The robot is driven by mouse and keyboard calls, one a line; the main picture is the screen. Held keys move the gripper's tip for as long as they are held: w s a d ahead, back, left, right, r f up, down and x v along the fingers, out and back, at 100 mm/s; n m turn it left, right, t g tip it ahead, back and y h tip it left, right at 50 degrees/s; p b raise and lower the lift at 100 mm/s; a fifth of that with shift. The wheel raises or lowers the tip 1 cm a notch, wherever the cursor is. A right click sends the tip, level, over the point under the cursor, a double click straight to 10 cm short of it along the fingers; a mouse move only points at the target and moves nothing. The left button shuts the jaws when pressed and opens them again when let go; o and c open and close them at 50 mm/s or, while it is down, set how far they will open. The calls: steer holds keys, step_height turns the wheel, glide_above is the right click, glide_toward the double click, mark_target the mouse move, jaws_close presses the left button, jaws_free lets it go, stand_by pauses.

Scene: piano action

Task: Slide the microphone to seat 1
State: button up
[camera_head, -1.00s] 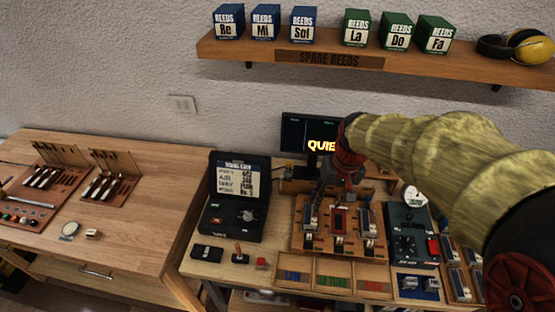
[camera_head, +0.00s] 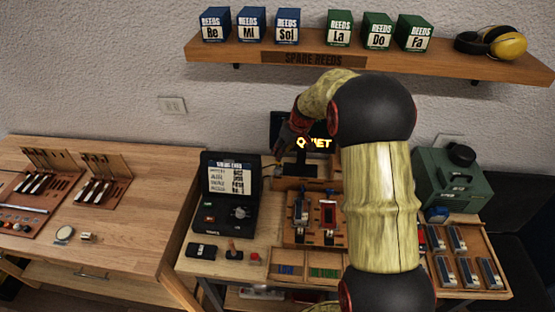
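The wooden action board (camera_head: 290,235) sits in the middle of the right workbench, with a grey-topped block (camera_head: 301,205) and a red-framed block (camera_head: 328,215) standing on it; its right part is hidden behind my arm. My gripper (camera_head: 281,155) is dark and small, pointing down behind the board, at the left edge of the monitor (camera_head: 312,140). I cannot tell whether its fingers are open or shut. A small object (camera_head: 268,172) lies just below the gripper, too small to identify. I cannot make out the microphone or the seat numbers clearly.
A green case (camera_head: 455,182) and a tray of blocks (camera_head: 490,245) are at the right. A shelf (camera_head: 370,66) with reed boxes hangs above. The left bench (camera_head: 135,225) has free room.

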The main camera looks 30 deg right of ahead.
mark_target(278, 168)
steer(key=x, duration=0.7)
steer(key=shift+s, duration=0.1)
steer(key=shift+c, duration=0.7)
steer(key=c, duration=0.8)
jaws_close()
